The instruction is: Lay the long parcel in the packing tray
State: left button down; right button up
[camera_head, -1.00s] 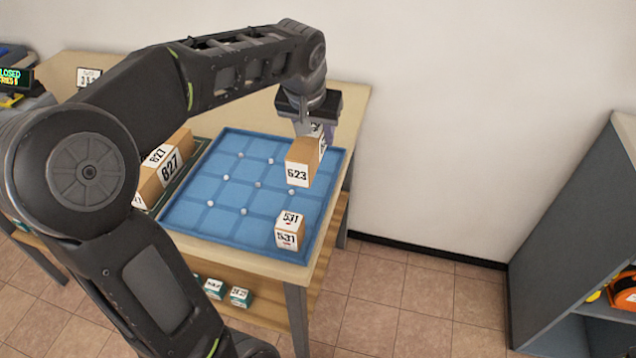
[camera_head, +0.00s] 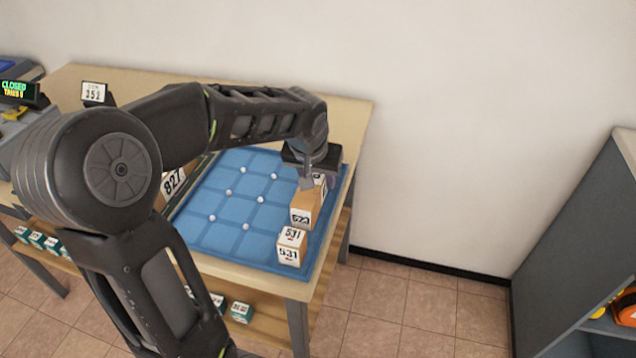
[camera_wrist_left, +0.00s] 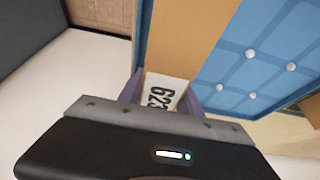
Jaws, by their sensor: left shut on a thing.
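My left gripper (camera_head: 310,178) is shut on the long brown parcel (camera_head: 305,208), which has white 623 labels. The parcel is low at the right side of the blue packing tray (camera_head: 233,238), behind the white-faced 531 box (camera_head: 291,247). I cannot tell whether it rests on the tray floor or touches the 531 box. In the left wrist view the fingers (camera_wrist_left: 165,92) grip the labelled part of the parcel (camera_wrist_left: 185,38), and its body runs away along the tray's edge. The tray floor (camera_wrist_left: 262,58) shows a grid with white knobs. My right gripper is out of view.
Another brown parcel marked 827 (camera_head: 173,184) sits left of the tray, partly hidden by my left arm. A sign (camera_head: 94,93) stands at the table's back left. Small boxes (camera_head: 240,312) lie on the lower shelf. The tray's middle cells are free.

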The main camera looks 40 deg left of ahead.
pick_arm(q)
jog(key=shift+f, duration=0.9)
jog(key=shift+f, duration=0.15)
jog(key=c, duration=1.1)
grip_release()
jog(key=shift+r, duration=0.4)
jog(key=v, duration=1.1)
jog(key=shift+s+d+r, duration=0.1)
jog(key=shift+s+r, duration=0.1)
jog(key=shift+s, duration=0.05)
